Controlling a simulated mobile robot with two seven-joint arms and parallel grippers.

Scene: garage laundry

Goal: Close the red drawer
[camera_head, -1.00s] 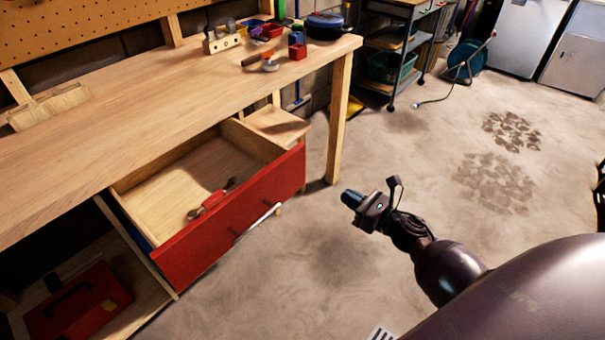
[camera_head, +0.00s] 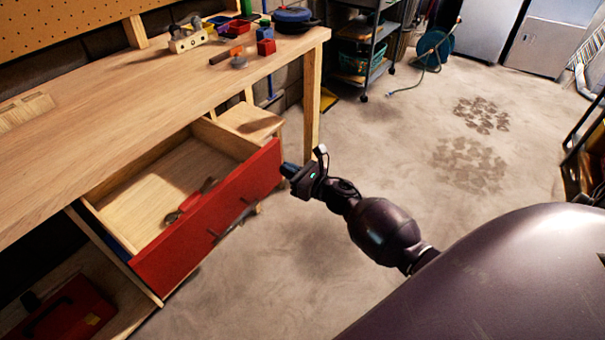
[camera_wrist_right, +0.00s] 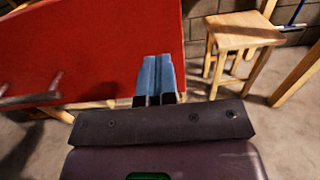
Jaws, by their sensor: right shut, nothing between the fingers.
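The red drawer (camera_head: 212,222) is pulled out from under the wooden workbench and stands open. A red-handled tool (camera_head: 188,204) lies inside it. The drawer's bar handle (camera_head: 236,220) is on its front face. My right gripper (camera_head: 286,170) is shut and empty, near the right end of the drawer front. In the right wrist view its blue fingertips (camera_wrist_right: 157,62) overlap the red drawer front (camera_wrist_right: 110,45); I cannot tell whether they touch it. The handle (camera_wrist_right: 30,100) is to the left there. My left gripper is not in view.
The workbench top (camera_head: 110,100) holds several small items and a blue pot (camera_head: 293,18) at its far end. A wooden stool (camera_wrist_right: 243,35) stands beyond the drawer's right end. A red toolbox (camera_head: 65,310) sits low on the left. The floor (camera_head: 400,140) to the right is clear.

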